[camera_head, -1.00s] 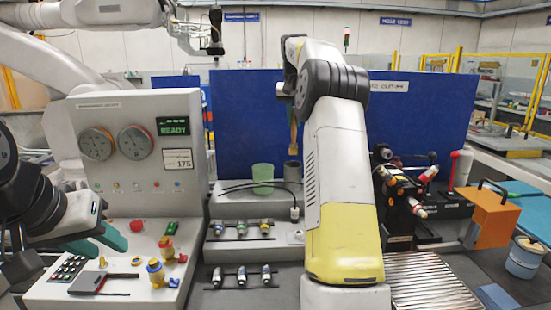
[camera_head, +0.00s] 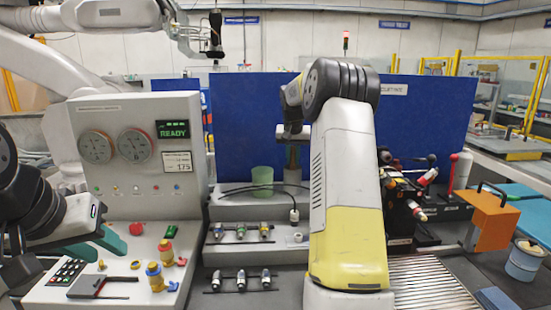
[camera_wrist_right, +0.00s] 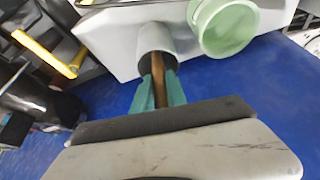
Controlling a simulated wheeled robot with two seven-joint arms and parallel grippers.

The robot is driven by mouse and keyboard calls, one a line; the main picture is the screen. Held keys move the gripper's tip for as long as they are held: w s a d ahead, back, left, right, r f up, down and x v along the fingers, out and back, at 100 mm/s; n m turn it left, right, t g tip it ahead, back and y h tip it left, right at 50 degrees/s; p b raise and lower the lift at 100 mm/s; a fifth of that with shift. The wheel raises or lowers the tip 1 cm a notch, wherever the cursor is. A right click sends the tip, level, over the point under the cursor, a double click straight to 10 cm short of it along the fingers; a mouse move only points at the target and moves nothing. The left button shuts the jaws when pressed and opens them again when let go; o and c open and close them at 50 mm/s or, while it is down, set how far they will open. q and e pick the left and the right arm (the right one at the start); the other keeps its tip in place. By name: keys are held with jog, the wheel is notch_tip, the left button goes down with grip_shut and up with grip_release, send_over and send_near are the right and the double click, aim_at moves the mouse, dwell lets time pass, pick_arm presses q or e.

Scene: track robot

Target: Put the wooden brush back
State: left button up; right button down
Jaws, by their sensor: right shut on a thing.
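The wooden brush (camera_wrist_right: 157,72) shows in the right wrist view as a brown handle between the teal fingers of my right gripper (camera_wrist_right: 158,92). Its far end runs into the mouth of a grey cup (camera_wrist_right: 151,40), and the part inside is hidden. In the head view my right gripper (camera_head: 292,138) is just above the grey cup (camera_head: 292,174), and its fingers are hard to make out. A green cup (camera_head: 262,180) stands beside the grey one; it also shows in the right wrist view (camera_wrist_right: 226,24). My left gripper (camera_head: 103,246) is open and empty over the left console.
A gauge console (camera_head: 125,200) with knobs stands at the left. Tool racks (camera_head: 240,232) with fittings lie in front of the cups. A blue panel (camera_head: 240,120) closes the back. An orange box (camera_head: 492,222) and a blue-grey bucket (camera_head: 523,262) are at the right.

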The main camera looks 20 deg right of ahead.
jog(key=shift+f, duration=0.1)
jog(key=c, duration=1.3)
grip_release()
jog(key=shift+c, duration=0.2)
jog(key=v, duration=1.2)
jog(key=s+a+r+n+t+y, duration=0.1)
jog(key=s+a+r, duration=0.1)
jog(key=s+a, duration=0.45)
jog(key=s+a+r+n+y, duration=0.15)
jog(key=s+a, duration=0.25)
jog(key=s, duration=0.5)
jog(key=s+a+f+n, duration=0.1)
jog(key=s+a+f, duration=0.2)
jog(key=s, duration=0.4)
jog(key=s+a+f+n+y, duration=0.1)
jog(key=s+a+f, duration=0.2)
jog(key=s, duration=0.4)
jog(key=s+a+f+n+t, duration=0.1)
jog(key=s+a+f, duration=0.2)
jog(key=s, duration=0.4)
jog(key=shift+f, duration=0.6)
jog(key=shift+y, duration=0.25)
